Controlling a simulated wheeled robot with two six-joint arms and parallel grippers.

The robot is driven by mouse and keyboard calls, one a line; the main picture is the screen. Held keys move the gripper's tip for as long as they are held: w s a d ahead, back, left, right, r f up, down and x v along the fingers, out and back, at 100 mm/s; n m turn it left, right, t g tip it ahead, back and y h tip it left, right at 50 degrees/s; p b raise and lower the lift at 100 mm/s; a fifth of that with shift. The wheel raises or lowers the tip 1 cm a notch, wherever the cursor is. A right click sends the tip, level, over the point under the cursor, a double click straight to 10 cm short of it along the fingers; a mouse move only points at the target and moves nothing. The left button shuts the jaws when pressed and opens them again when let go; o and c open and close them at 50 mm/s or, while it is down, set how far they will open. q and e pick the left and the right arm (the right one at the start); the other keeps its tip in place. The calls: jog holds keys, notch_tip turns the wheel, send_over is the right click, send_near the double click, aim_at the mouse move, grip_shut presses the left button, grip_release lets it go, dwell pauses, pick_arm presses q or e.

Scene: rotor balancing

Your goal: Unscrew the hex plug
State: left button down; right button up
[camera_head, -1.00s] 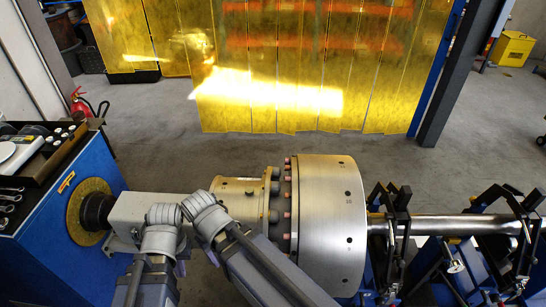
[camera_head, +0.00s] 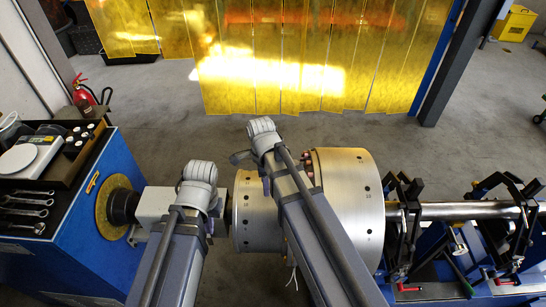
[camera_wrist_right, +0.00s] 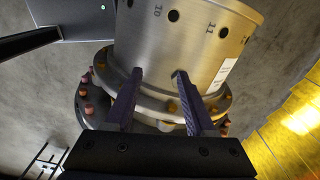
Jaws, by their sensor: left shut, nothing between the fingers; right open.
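The rotor's numbered metal drums show a left drum (camera_head: 257,215) and a larger right drum (camera_head: 355,195). In the right wrist view a metal drum (camera_wrist_right: 200,45) carries round dark holes marked 10 and 11. I cannot tell which of these holes has a hex plug in it. My right gripper (camera_wrist_right: 158,74) is open, its dark purple fingers pointing at the drum's lower edge, with nothing seen between them. In the head view its fingers are hidden by my right arm. My left gripper (camera_head: 209,226) is mostly hidden under my left arm, left of the left drum.
A flange (camera_wrist_right: 92,95) with several orange-capped bolts rings the drum. The blue drive cabinet (camera_head: 75,240) stands left, with wrenches (camera_head: 28,205) and a scale (camera_head: 18,160) on top. Black clamp stands (camera_head: 405,220) support the shaft (camera_head: 465,210) at right.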

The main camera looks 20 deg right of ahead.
jog(key=w+d+r+m, duration=0.1)
jog(key=m, duration=0.1)
jog(key=w+d+r+m+p, duration=0.1)
jog(key=m, duration=0.1)
jog(key=r+m+p, duration=0.1)
jog(key=m, duration=0.1)
jog(key=shift+w+d, duration=0.4)
jog(key=shift+w+d+r+m, duration=0.1)
jog(key=shift+w+d+m, duration=0.2)
jog(key=shift+m, duration=0.7)
pick_arm(q)
notch_tip(320, 180, up, 3)
jog(key=shift+r, duration=0.1)
pick_arm(e)
notch_tip(320, 180, down, 8)
jog(key=b, duration=0.8)
pick_arm(q)
notch_tip(320, 180, down, 8)
pick_arm(e)
jog(key=shift+c, duration=0.3)
grip_shut()
